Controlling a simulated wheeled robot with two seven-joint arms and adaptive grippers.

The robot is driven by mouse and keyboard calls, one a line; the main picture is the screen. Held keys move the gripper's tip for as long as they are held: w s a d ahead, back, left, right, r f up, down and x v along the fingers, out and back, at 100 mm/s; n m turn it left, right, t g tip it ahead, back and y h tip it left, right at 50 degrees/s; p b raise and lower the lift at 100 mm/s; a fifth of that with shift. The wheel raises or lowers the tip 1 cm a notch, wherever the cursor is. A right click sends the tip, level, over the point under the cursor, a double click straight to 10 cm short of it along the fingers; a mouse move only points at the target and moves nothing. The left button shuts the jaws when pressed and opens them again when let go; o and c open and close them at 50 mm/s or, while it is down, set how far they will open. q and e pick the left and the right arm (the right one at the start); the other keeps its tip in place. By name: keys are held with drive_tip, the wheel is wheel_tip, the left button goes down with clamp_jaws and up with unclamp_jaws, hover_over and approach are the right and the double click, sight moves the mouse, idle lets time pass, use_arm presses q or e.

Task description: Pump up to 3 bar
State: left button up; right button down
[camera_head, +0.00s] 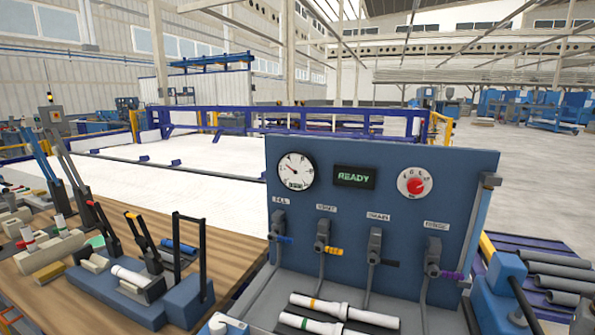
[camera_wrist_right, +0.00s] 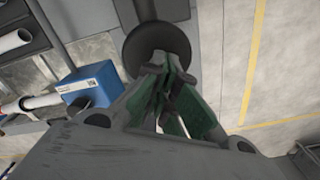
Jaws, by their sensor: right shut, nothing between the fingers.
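A blue panel (camera_head: 345,245) in the head view carries a white round gauge (camera_head: 295,171); its numbers are too small to read. A display (camera_head: 355,176) beside it reads READY in green. A white dial with a red centre (camera_head: 416,184) is at the right. Below are several valves, with blue (camera_head: 284,240), yellow (camera_head: 333,251), dark (camera_head: 389,262) and purple (camera_head: 451,275) handles. In the right wrist view my right gripper (camera_wrist_right: 158,72) is shut and empty, its tips by a dark round disc (camera_wrist_right: 157,42); contact is unclear. My left gripper is not in view.
A wooden bench (camera_head: 45,290) at left holds clamps with upright levers. White pipes (camera_head: 345,311) lie before the panel. Grey pipes (camera_head: 557,270) are stacked at right. A blue box (camera_wrist_right: 90,82) is left of my right gripper; open floor (camera_wrist_right: 285,60) lies to its right.

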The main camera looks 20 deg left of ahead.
drive_tip(key=shift+s+r+p, duration=0.2)
drive_tip(key=shift+r+p, duration=0.65)
drive_tip(key=shift+r, duration=0.6)
drive_tip(key=shift+s+r+p, duration=0.15)
drive_tip(key=shift+r+p, duration=0.65)
drive_tip(key=shift+r, duration=0.6)
drive_tip(key=shift+f+b, duration=0.4)
drive_tip(key=shift+f, duration=0.2)
drive_tip(key=shift+f+b, duration=0.5)
drive_tip(key=shift+f, duration=0.15)
